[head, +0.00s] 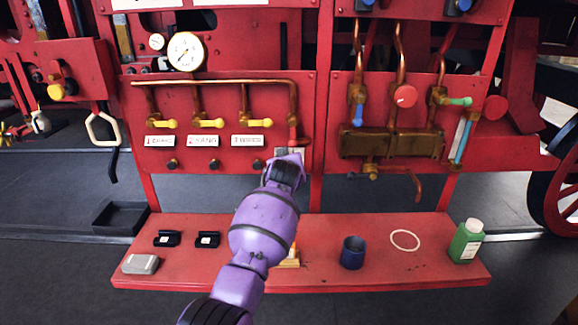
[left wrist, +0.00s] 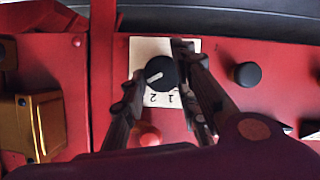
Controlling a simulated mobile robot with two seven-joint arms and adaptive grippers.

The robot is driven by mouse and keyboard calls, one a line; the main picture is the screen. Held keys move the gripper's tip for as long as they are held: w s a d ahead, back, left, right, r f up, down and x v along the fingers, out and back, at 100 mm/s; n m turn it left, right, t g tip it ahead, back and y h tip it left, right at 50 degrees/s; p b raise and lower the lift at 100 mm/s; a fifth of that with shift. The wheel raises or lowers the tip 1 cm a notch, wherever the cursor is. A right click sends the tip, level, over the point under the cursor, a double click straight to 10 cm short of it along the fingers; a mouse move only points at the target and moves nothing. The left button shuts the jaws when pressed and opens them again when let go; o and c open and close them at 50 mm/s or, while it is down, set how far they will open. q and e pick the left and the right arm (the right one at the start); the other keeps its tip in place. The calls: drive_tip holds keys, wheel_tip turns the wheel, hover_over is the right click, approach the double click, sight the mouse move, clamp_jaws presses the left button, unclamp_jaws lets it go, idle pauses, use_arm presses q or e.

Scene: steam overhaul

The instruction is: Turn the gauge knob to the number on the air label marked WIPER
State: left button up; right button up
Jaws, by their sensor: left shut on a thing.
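The gauge knob (left wrist: 163,73) is round and black with a white pointer mark, on a cream plate (left wrist: 150,46) in the left wrist view. The mark points to the picture's left and slightly down. Upside-down digits 1 and 2 show below the knob; other digits are hidden. My left gripper (left wrist: 160,76) is shut on the knob, a finger on each side. In the head view my left gripper (head: 286,168) covers most of the plate. Three air labels sit under yellow-handled valves; the right one (head: 247,141) seems to read WIPER, its number unclear. My right gripper is out of view.
A white dial gauge (head: 186,51) is above the valves. Copper pipes and a brass block (head: 391,142) are on the right panel. The red shelf (head: 325,272) below holds a blue cup (head: 353,253), green bottle (head: 467,241) and small items.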

use_arm(q)
drive_tip(key=shift+d+r, duration=0.4)
drive_tip(key=shift+r, duration=0.05)
drive_tip(key=o, duration=1)
drive_tip(key=shift+d, duration=0.1)
drive_tip(key=shift+f, duration=0.15)
drive_tip(key=shift+a+f, duration=0.15)
drive_tip(key=shift+a, duration=0.1)
drive_tip(key=v, duration=1.2)
